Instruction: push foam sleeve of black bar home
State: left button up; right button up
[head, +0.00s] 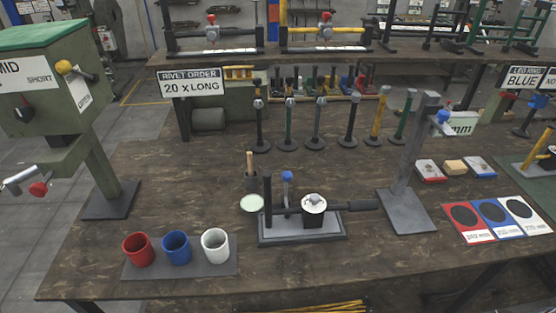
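Another dark horizontal bar (213,33) is on the stand at the back left, beside a similar stand with a yellow bar (325,30). Which of the dark bars carries a foam sleeve is not clear. Neither of my grippers is in view.
Red (138,250), blue (177,247) and white (215,245) cups stand on a grey mat at the front. A grey post (412,160) rises right of the press. Several upright rods stand behind. A green-topped machine (55,80) fills the left.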

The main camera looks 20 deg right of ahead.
aim_at(367, 204)
jog(key=z, duration=1.3)
